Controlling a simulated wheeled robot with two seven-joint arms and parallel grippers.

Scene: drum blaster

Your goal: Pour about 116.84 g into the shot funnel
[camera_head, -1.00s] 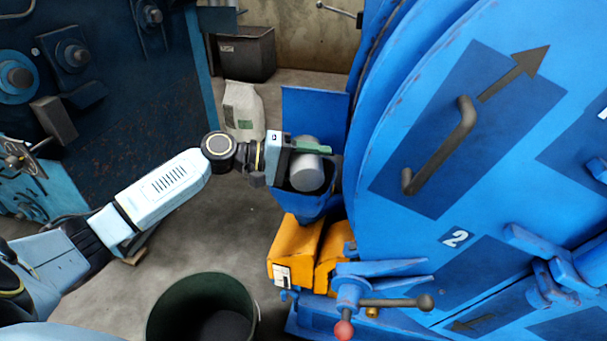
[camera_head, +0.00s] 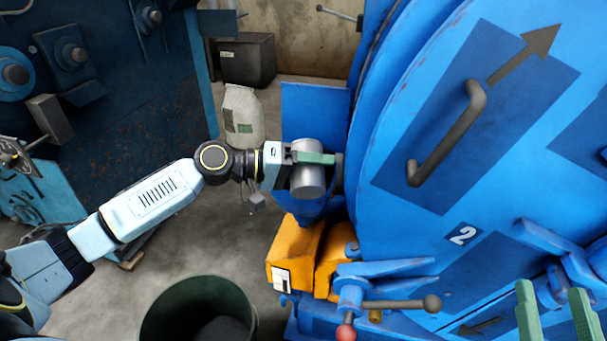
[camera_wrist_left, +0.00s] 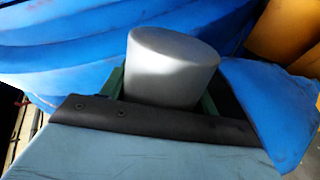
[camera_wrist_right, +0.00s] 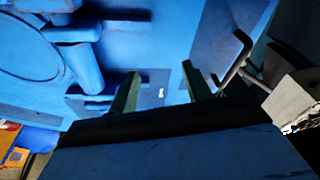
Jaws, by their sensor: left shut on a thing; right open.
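My left gripper (camera_head: 307,165) is shut on a grey metal cup (camera_head: 307,183), held over the blue shot funnel (camera_head: 307,213) beside the big blue machine. The cup also shows between the green fingers in the left wrist view (camera_wrist_left: 170,68); its mouth and contents are hidden. The funnel's blue wall shows there too (camera_wrist_left: 268,105). In the head view the cup covers most of the funnel's opening. My right gripper (camera_head: 555,300) is open and empty at the lower right, in front of the blue machine; its green fingers stand apart in the right wrist view (camera_wrist_right: 158,85).
The blue machine (camera_head: 400,170) with a door handle (camera_head: 450,130) fills the right side. Orange boxes (camera_head: 297,250) sit under the funnel. A dark green bin (camera_head: 180,300) stands on the floor, with a white sack (camera_head: 243,115) behind. A red-knobbed lever (camera_head: 346,332) juts out in front.

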